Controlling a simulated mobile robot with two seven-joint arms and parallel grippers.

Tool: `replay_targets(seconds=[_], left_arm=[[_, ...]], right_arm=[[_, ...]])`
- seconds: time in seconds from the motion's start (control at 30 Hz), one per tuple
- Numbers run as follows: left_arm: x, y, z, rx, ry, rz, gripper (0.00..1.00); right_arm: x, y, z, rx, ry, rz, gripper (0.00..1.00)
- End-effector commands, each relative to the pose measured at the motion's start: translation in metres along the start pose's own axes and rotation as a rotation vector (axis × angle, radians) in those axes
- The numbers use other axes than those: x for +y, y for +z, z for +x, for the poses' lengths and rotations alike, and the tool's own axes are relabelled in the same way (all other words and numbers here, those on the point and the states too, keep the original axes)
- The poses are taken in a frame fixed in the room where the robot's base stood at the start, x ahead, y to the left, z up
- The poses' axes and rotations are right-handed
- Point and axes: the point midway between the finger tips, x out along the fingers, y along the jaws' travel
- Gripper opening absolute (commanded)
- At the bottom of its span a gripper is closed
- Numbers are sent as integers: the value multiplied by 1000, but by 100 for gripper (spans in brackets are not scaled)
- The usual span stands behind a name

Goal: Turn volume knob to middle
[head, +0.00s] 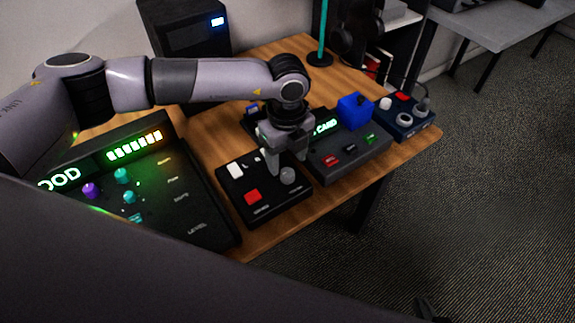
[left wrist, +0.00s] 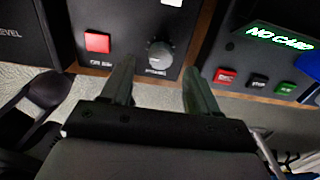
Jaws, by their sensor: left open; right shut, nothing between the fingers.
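A grey round knob (head: 288,176) sits on a small black control box (head: 262,212), beside a red square button (head: 253,196). The knob also shows in the left wrist view (left wrist: 159,54); the lettering below it is too small to read. My left gripper (head: 286,165) points down over this box, open, with its fingers apart on either side of the knob. I cannot tell whether they touch it. In the left wrist view the knob lies between the fingertips. My right gripper (head: 429,309) shows only as a dark tip at the bottom edge, away from the table, and is shut.
A large panel with purple and teal knobs (head: 122,176) stands left of the box. A card reader (head: 345,160) with a blue block (head: 354,110) stands right, then a joystick box (head: 406,118). The table edge (head: 345,193) is close in front.

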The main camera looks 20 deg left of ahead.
Motion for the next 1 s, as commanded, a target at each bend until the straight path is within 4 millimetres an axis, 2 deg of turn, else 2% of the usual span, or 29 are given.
replay_targets(seconds=[0.1,0.3,0.6,0.63,0.8,1.0], left_arm=[[0,-1,19,2,1,1,60],[0,-1,40,3,0,2,60],[-1,-1,44,3,-3,2,60],[-1,-1,44,3,-3,3,57],[-1,-1,44,4,-2,3,4],[0,-1,44,4,-2,9,4]], right_arm=[[0,-2,-1,0,0,0,0],[0,-2,-2,-1,0,0,0],[0,-2,-2,-1,0,0,0],[0,-2,-2,-1,0,0,0],[0,-2,-2,-1,0,0,0],[0,-1,-2,-2,0,1,0]])
